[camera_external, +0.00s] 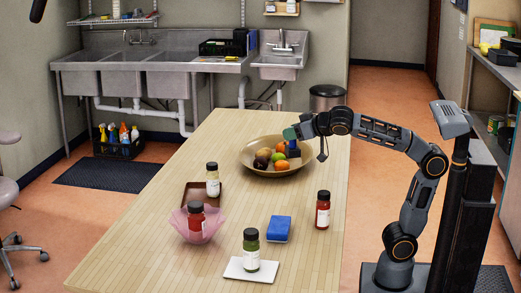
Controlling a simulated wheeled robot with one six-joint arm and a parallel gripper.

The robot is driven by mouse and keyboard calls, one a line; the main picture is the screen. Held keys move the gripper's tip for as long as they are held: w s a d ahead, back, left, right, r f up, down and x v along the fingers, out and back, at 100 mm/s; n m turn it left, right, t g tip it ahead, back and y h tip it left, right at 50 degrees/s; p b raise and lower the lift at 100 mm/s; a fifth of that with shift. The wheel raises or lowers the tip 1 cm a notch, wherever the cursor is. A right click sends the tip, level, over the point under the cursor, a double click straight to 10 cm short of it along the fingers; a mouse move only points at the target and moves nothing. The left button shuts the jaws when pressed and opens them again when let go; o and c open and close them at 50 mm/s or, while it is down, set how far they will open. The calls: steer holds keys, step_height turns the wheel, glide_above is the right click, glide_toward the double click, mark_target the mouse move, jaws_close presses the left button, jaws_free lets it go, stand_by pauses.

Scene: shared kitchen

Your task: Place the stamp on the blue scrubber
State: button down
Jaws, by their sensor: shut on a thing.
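The blue scrubber (278,228) lies flat on the wooden table, right of the middle, with nothing on it. My gripper (293,145) is over the right part of the wide tan bowl (256,166), on the table's far half. It is shut on a small dark blue thing (293,151), which seems to be the stamp. Its shape is too small to make out, and I cannot tell whether it touches the fruit. No other stamp shows on the table.
The bowl holds several fruits, including an orange (282,166). A red bottle (323,210) stands right of the scrubber. A green-filled bottle (251,250) stands on a white tile (236,270) in front. A pink bowl (181,224) and brown tray (190,192) hold bottles at left.

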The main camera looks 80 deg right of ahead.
steer(key=w+a+f+n+y+p, duration=0.3)
steer(key=w+f+n+y+p, duration=0.15)
steer(key=p, duration=1.35)
steer(key=s+a+r+n+g+y+p, duration=0.1)
steer(key=s+a+r+n+y+p, duration=0.55)
steer(key=a+r+y+p, duration=0.3)
steer(key=s+a+f+n+g+y+p, duration=0.1)
steer(key=s+a+f+n+g+y, duration=0.15)
steer(key=s+a+n+g, duration=0.6)
steer(key=shift+m+t+y, duration=0.45)
steer(key=shift+m+t, duration=0.5)
steer(key=shift+w+a+f+p, duration=0.45)
steer(key=shift+w+a+f, duration=0.35)
steer(key=shift+w+f, duration=1.15)
steer(key=shift+w+a+f+p, duration=0.5)
steer(key=shift+w+a+f, duration=0.35)
steer(key=shift+w+f, duration=1.15)
steer(key=shift+w+a+f+p, duration=0.45)
steer(key=shift+w+a+f, duration=0.65)
steer(key=shift+f, duration=1.4)
